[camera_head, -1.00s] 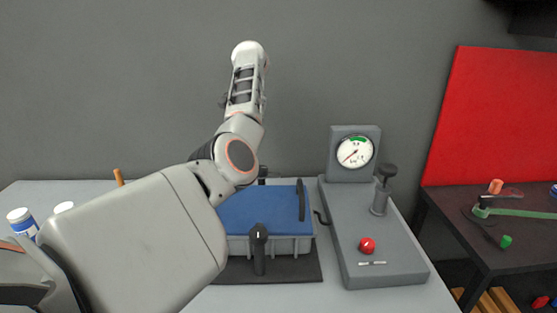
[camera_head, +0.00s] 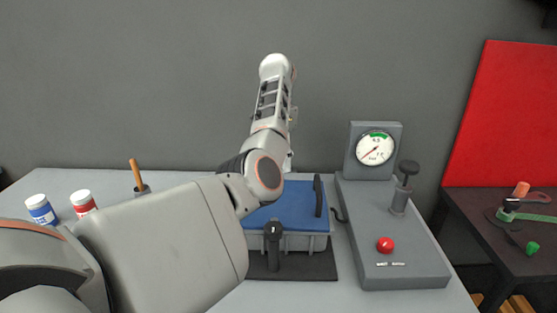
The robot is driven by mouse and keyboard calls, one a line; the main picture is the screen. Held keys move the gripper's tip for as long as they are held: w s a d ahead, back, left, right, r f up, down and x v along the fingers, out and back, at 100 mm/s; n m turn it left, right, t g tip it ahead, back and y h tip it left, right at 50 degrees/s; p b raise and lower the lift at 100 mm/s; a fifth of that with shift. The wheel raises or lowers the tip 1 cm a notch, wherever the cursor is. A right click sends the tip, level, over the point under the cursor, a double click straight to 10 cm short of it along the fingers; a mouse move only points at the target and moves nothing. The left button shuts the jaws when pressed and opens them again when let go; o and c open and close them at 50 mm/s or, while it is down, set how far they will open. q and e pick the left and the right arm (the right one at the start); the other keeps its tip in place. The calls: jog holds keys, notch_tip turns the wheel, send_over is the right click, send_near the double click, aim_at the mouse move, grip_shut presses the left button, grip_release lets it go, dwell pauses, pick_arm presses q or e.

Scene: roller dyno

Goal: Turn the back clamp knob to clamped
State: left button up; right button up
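The clamp fixture is a grey box with a blue top (camera_head: 297,200) on a dark mat. Its front clamp knob (camera_head: 273,236) is black and upright, with a pale mark on its head. The back clamp knob is hidden behind my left arm. A black bar (camera_head: 318,196) stands along the right side of the blue top. My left arm rises in front of the fixture and folds over at the top. Only a pale sliver shows behind it near the back edge; the fingers are hidden, so I cannot tell their state. My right gripper is out of view.
Right of the fixture stands a grey console (camera_head: 393,235) with a dial gauge (camera_head: 375,148), a black-topped post (camera_head: 404,186) and a red button (camera_head: 385,245). A blue-labelled jar (camera_head: 41,210), a red-labelled jar (camera_head: 83,203) and a holder with a wooden handle (camera_head: 138,176) are at left.

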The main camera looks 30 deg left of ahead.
pick_arm(q)
jog(key=shift+c, duration=0.3)
jog(key=c, duration=1)
jog(key=shift+c, duration=0.2)
